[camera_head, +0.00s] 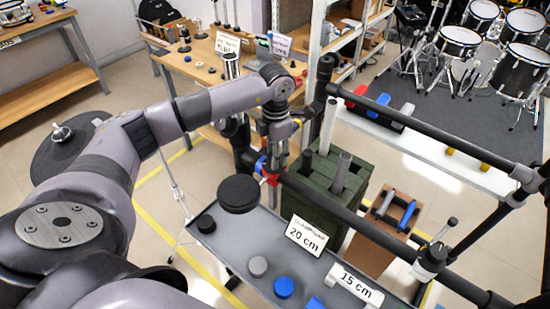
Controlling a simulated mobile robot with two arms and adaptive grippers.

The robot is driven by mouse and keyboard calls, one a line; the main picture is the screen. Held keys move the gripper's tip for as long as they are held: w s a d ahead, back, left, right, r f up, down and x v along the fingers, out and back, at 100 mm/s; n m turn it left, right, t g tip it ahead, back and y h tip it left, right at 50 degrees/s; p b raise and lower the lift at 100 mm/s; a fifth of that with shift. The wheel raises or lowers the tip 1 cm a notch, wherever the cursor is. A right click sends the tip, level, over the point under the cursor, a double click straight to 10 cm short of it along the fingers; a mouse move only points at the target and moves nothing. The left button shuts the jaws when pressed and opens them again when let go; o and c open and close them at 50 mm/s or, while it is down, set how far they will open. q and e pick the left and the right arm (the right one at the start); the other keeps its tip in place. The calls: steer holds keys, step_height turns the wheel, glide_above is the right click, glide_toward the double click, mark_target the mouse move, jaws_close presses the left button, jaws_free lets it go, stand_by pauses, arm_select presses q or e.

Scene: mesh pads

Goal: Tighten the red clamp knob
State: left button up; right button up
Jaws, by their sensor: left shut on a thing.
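My left arm reaches across the picture from the left, and its gripper (274,160) points down at the near left corner of a dark pipe frame (325,205). The gripper is shut on the red clamp knob (271,180). Only a little red shows below and beside the fingers, with a bit of blue next to it. The fingers hide most of the knob and clamp, so I cannot tell how tight the clamp is. My right gripper is not in view.
A grey tray (236,247) below holds a black round piece, grey and blue caps and signs reading 20 cm (307,235) and 15 cm (356,285). A green crate (320,185) with upright tubes stands behind the front pipe. Another clamp (432,258) sits farther right on the frame.

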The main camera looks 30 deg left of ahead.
arm_select(q)
steer(key=m+b, duration=0.2)
steer(key=m, duration=0.1)
steer(key=shift+f+m, duration=0.1)
steer(key=shift+m, duration=0.2)
steer(key=shift+d+m+b, duration=0.1)
steer(key=shift+m+b, duration=1.05)
steer(key=shift+m, duration=0.55)
steer(key=o, duration=1.2)
steer(key=shift+s, duration=0.1)
steer(key=shift+c, duration=0.2)
step_height(320, 180, up, 12)
steer(key=shift+s+d, duration=0.1)
